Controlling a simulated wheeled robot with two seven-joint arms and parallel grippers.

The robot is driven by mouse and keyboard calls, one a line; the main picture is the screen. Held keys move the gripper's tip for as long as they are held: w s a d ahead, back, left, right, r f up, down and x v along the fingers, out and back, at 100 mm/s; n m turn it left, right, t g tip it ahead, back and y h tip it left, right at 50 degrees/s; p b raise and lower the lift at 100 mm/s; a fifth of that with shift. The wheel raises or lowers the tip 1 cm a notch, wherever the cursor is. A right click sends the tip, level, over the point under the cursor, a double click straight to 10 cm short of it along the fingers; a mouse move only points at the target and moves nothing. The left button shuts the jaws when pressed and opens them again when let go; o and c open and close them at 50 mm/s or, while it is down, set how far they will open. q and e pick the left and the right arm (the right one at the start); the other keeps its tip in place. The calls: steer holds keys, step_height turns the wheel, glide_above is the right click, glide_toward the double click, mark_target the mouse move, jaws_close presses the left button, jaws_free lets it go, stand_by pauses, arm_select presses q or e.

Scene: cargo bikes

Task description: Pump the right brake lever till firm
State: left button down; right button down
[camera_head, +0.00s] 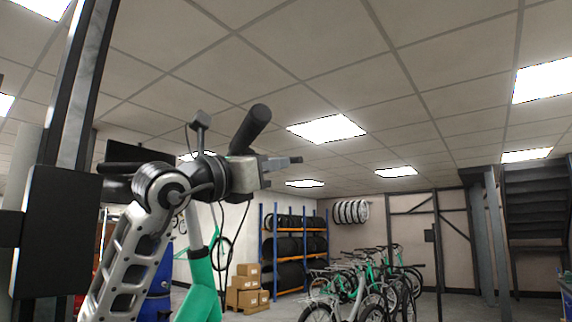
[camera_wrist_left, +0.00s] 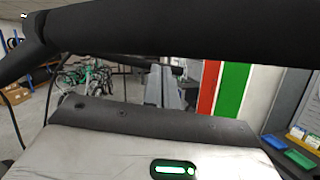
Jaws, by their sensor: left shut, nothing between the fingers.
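A green bike frame (camera_head: 199,285) stands at the lower middle of the head view, with a black handlebar above it. One black grip (camera_head: 252,128) points up and toward me; a long black bar (camera_wrist_left: 180,27), seemingly this grip, crosses the top of the left wrist view. My left gripper (camera_head: 283,161) is just below and beside the grip, its fingers pointing right. In the left wrist view its grey fingers (camera_wrist_left: 168,88) are together and empty, beyond the bar. I cannot clearly tell the right brake lever from the dark parts around the gripper. My right gripper is out of view.
A dark upright post (camera_head: 75,120) stands close at the left. Thin cables hang below the handlebar. Farther back are cardboard boxes (camera_head: 247,288), a tyre rack (camera_head: 292,250) and several parked bikes (camera_head: 365,280). The space right of the gripper is free.

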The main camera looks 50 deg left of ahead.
arm_select(q)
steer(key=shift+w+f, duration=0.1)
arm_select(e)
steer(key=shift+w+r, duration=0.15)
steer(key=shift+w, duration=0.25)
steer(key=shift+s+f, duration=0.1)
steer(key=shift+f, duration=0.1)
